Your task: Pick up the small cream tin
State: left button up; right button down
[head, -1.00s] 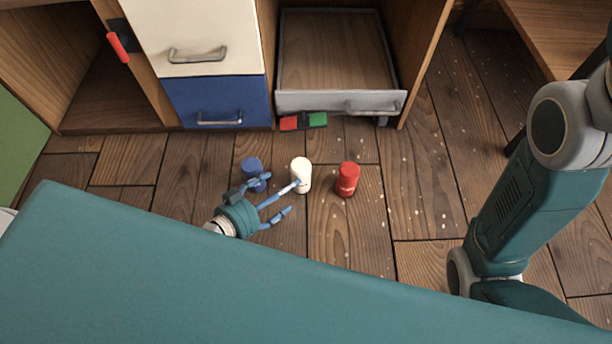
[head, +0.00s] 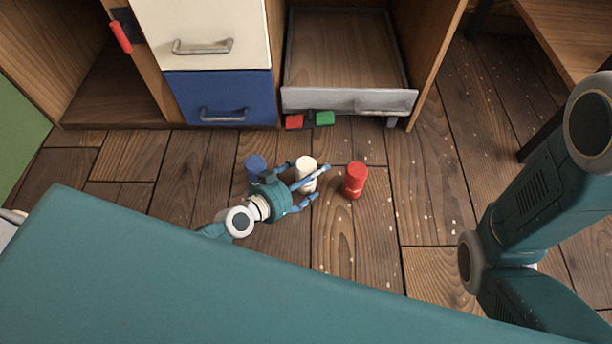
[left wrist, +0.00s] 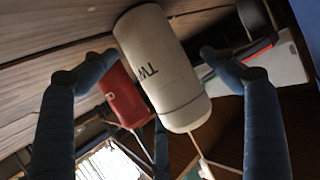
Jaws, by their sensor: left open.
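The cream tin (head: 306,166) stands on the wooden floor between a blue tin (head: 255,165) on its left and a red tin (head: 355,180) on its right. My left gripper (head: 308,180) is open, its blue fingers spread around the cream tin. In the left wrist view the cream tin (left wrist: 165,70) with dark lettering lies between the open fingers (left wrist: 155,75), with gaps visible on both sides. The red tin (left wrist: 124,96) shows behind it there. In the head view a finger partly covers the cream tin. My right gripper is not in view.
A cabinet with a cream drawer (head: 200,35), a blue drawer (head: 220,97) and an open, empty drawer (head: 345,100) stands behind the tins. Red and green pieces (head: 310,120) show at its lower edge. The floor right of the red tin is clear.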

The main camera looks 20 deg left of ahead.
pick_arm(q)
jog(key=c, duration=1.5)
jog(key=shift+r, duration=0.1)
